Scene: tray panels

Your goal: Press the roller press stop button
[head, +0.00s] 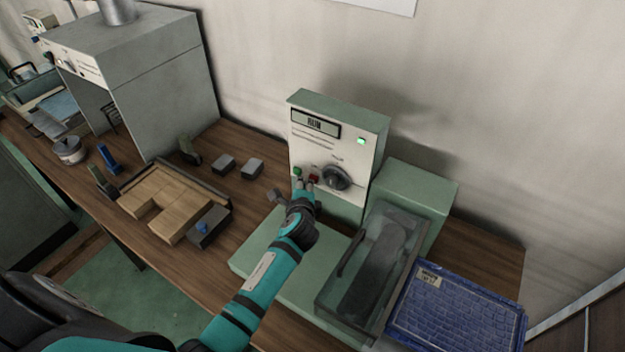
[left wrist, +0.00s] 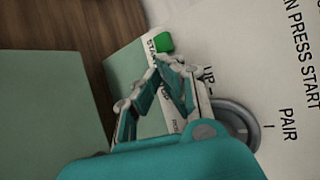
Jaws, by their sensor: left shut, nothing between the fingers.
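The roller press control box (head: 338,150) is a pale panel with a display reading what looks like RUN and a lit green lamp (head: 361,141). The red stop button (head: 314,177) sits between the green start button (head: 297,171) and a dark round knob (head: 336,177). My left gripper (head: 305,186) is shut and empty, its fingertips at the panel just below the red button. In the left wrist view the green button (left wrist: 163,43) shows beyond the fingertips (left wrist: 168,62); the red button is hidden there. I cannot tell whether the fingertips touch it. My right gripper is not in view.
A clear-covered roller bed (head: 372,262) stands right of my left arm, with a blue textured tray (head: 457,312) beside it. Left are a wooden block tray (head: 172,208), small grey blocks (head: 252,168) and a grey hood (head: 160,75). Wood shows between them.

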